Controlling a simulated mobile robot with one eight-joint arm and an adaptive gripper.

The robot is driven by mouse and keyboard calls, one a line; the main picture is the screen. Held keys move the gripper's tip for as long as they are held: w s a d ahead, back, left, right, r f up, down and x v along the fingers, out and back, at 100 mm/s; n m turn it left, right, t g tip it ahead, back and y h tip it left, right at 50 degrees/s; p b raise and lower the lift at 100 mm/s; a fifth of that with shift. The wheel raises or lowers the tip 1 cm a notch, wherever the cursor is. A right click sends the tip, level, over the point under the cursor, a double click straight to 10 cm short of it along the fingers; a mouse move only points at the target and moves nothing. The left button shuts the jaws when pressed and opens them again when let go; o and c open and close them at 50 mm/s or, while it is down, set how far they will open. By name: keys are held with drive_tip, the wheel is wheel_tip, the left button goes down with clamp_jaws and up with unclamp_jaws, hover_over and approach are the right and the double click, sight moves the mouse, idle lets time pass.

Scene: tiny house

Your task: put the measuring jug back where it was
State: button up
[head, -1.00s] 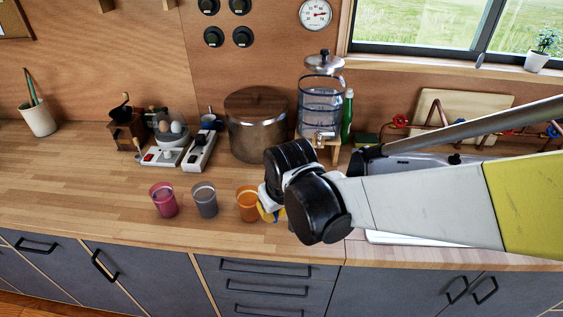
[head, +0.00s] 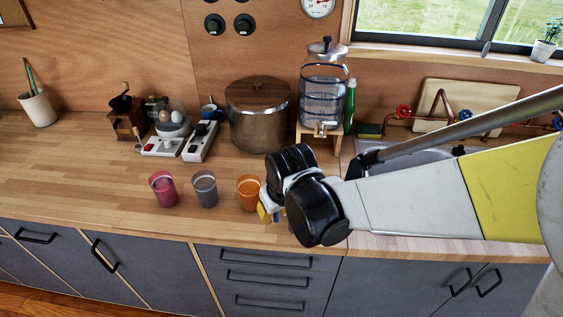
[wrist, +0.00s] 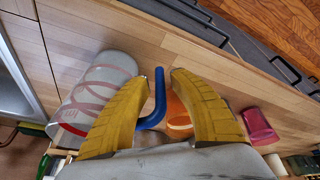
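The measuring jug (wrist: 101,82) shows in the wrist view, left of my fingers. It is translucent grey with red markings and has a blue handle (wrist: 159,92). My gripper (wrist: 160,75) has its two yellow fingers on either side of the handle, with a visible gap at the fingertips, so it looks open. I cannot tell whether a finger touches the handle. In the head view my gripper (head: 267,214) is low over the counter's front part, just right of the orange cup (head: 247,194). My arm hides the jug's body there.
Left of the orange cup stand a grey cup (head: 204,190) and a pink cup (head: 163,190). Behind are a big pot (head: 258,120), a water dispenser (head: 323,100) and a power strip (head: 199,142). A sink (head: 405,158) lies to the right. The counter's left front is clear.

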drive_tip(key=shift+r, duration=0.3)
drive_tip(key=p+v, duration=0.5)
drive_tip(key=v, duration=0.7)
drive_tip(key=s+d+r+m+t, duration=0.1)
drive_tip(key=s+d+m, duration=0.1)
drive_tip(key=d, duration=0.5)
drive_tip(key=s+d+r+m+t+h, duration=0.1)
drive_tip(key=s+d+r+m, duration=0.1)
drive_tip(key=d, duration=0.5)
drive_tip(key=s+d+r+m+t, duration=0.1)
drive_tip(key=s+d+m, duration=0.1)
drive_tip(key=d, duration=0.5)
drive_tip(key=shift+s+d+r+m+h, duration=0.3)
drive_tip(key=shift+s+d+r, duration=0.05)
drive_tip(key=shift+s, duration=0.55)
drive_tip(key=shift+f, duration=0.1)
wheel_tip(320, 180, down, 3)
drive_tip(key=b, duration=0.3)
